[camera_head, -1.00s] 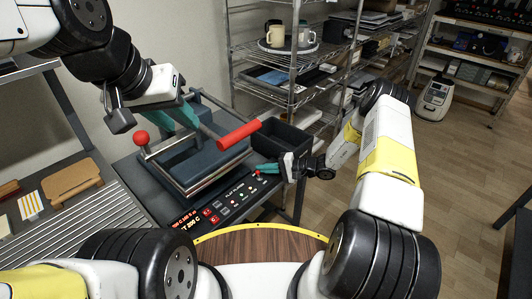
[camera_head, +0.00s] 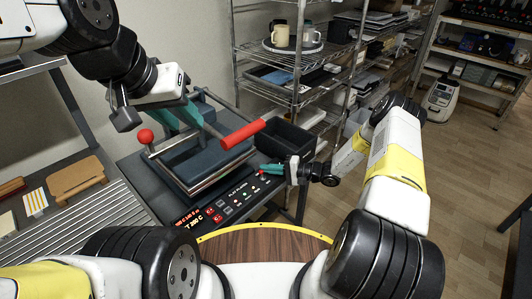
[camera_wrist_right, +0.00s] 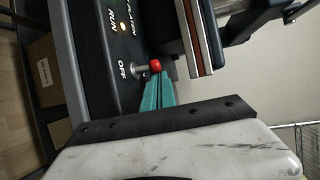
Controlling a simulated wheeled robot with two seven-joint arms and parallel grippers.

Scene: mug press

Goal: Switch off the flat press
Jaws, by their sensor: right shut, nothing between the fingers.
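The flat press (camera_head: 190,165) stands on a dark bench, with a red handle grip (camera_head: 242,134) above it. Its front control panel (camera_head: 232,204) has lit displays and lamps. In the right wrist view, a small red-tipped switch lever (camera_wrist_right: 155,65) sticks out beside the OFF label (camera_wrist_right: 123,69), with RUN (camera_wrist_right: 111,43) further up. My right gripper (camera_wrist_right: 155,82) is shut and empty, its teal fingertips close beside the red tip; contact is unclear. It also shows in the head view (camera_head: 264,169). My left gripper (camera_head: 192,115) is over the press, near the handle frame; its finger gap is unclear.
A dark open bin (camera_head: 284,138) stands behind the panel's right end. A red ball knob (camera_head: 145,136) rises at the press's left. A wire shelf (camera_head: 295,60) with mugs stands behind. A tan board (camera_head: 75,177) lies at the left.

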